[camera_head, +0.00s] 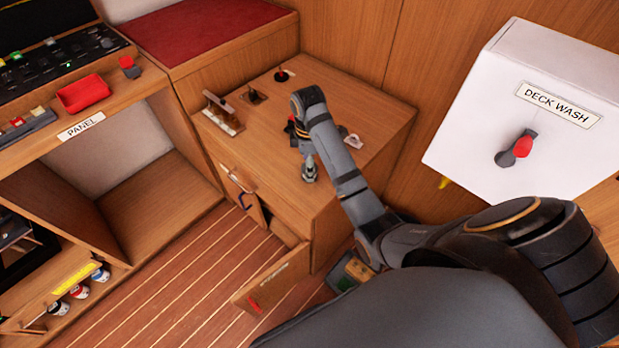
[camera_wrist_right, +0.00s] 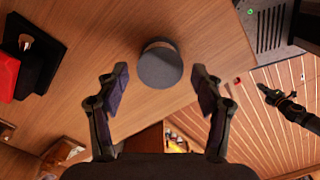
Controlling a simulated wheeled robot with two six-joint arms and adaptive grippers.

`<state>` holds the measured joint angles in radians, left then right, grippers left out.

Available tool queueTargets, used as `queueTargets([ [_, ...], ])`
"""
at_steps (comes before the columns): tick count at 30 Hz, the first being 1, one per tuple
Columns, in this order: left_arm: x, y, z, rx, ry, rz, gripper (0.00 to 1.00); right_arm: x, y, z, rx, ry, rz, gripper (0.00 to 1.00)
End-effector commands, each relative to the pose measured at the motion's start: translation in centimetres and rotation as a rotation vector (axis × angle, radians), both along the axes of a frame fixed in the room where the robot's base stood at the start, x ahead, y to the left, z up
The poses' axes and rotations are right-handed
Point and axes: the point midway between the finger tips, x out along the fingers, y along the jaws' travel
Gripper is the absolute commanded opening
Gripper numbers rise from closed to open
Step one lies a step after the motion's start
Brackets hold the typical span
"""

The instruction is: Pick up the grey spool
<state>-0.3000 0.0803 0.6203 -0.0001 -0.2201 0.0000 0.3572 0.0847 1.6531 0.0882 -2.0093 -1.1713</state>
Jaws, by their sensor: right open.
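The grey spool (camera_wrist_right: 160,68) stands on a wooden surface in the right wrist view, and I see its dark round end. My right gripper (camera_wrist_right: 160,82) is open and empty. Its two fingers lie on either side of the spool in the picture, with gaps on both sides and no visible contact. In the head view my right arm reaches over the wooden cabinet top (camera_head: 375,112). I cannot make out the spool there.
A white DECK WASH box (camera_head: 500,90) is on the right. A red tray (camera_head: 83,92) sits on the panel desk. A drawer (camera_head: 272,282) stands open below. A vented grey box (camera_wrist_right: 268,22) is near the spool.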

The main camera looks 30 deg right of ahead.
Motion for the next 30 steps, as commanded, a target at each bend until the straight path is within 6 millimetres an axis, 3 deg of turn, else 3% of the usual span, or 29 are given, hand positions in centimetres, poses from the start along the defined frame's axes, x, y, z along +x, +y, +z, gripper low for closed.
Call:
queueTargets([
  [1, 0.01, 0.00, -1.59, 0.000, 0.000, 0.000, 0.00, -0.03, -0.03, -1.66, -0.001, 0.000, 0.000, 0.67],
  [2, 0.00, -0.01, -1.76, 0.000, 0.000, 0.000, 0.00, -0.03, -0.03, -1.85, -0.001, 0.000, 0.000, 0.67],
  [9, 0.01, 0.00, -1.41, 0.000, 0.000, 0.000, 0.00, -0.04, -0.05, -1.52, -0.001, 0.000, 0.000, 0.67],
  [21, 0.01, -0.01, -1.41, 0.000, 0.000, 0.000, 0.00, -0.05, -0.05, -1.54, -0.001, 0.001, 0.000, 0.14],
  [30, 0.01, -0.01, -1.02, 0.000, 0.000, 0.000, 0.00, -0.02, -0.08, -1.18, -0.001, 0.001, -0.001, 0.13],
])
